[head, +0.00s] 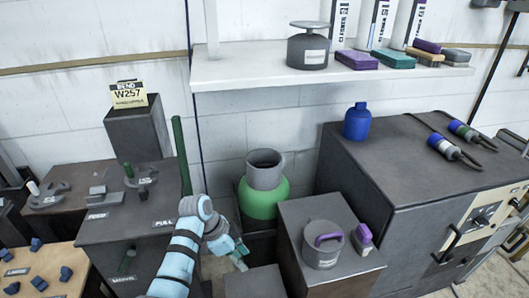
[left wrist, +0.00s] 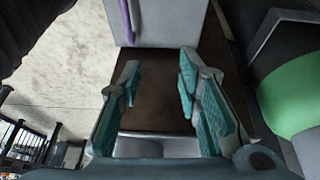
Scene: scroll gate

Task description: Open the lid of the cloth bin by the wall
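My right gripper is not in view.
A green container (head: 262,203) with a grey neck stands behind my left gripper and shows in the left wrist view (left wrist: 290,95). A dark cabinet (head: 345,195) is at right, a loaded shelf (head: 235,75) above.

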